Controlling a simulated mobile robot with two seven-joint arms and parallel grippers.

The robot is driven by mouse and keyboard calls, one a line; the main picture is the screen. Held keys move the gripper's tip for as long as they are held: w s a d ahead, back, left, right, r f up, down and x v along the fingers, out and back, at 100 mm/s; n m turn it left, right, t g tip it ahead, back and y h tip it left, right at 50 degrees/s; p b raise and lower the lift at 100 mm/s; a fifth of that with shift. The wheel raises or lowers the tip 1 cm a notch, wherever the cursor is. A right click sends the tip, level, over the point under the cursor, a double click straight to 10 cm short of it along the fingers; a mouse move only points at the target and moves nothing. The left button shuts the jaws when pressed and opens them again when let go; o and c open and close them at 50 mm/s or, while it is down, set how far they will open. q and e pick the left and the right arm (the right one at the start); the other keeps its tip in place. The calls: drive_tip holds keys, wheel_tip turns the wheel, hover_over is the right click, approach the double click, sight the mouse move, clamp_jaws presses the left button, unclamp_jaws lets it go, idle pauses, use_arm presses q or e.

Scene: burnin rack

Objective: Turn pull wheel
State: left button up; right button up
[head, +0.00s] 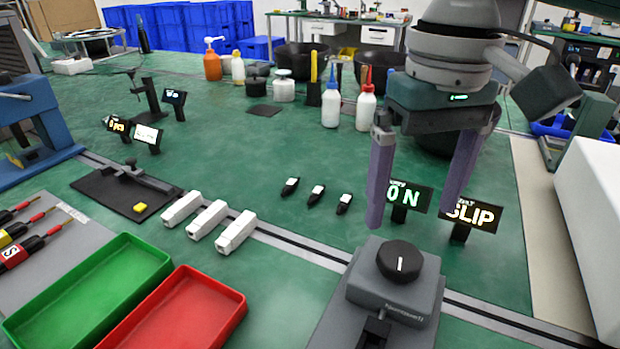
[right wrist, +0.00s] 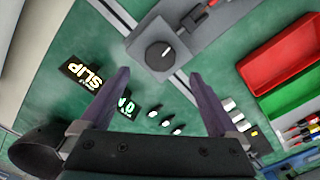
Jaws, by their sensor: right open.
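The wheel is a black round knob (head: 400,262) with a white pointer line, on top of a grey box (head: 365,290) at the front right of the bench. In the right wrist view the knob (right wrist: 160,55) lies beyond the fingertips. My right gripper (head: 412,215) is open and empty, its two purple fingers pointing down above and behind the knob, apart from it. It also shows in the right wrist view (right wrist: 161,76). My left gripper is out of view.
A red tray (head: 240,300) and a green tray (head: 165,262) lie at the front left. White blocks (head: 236,232) and small black parts (head: 316,196) lie left of the box. Bottles (head: 331,105) stand behind. A white case (head: 590,230) stands at the right edge.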

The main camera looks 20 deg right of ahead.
sight(401, 253)
wheel_tip(401, 253, down, 7)
drive_tip(key=shift+f+b, duration=0.15)
drive_tip(key=shift+b, duration=0.5)
drive_tip(key=c, duration=1.4)
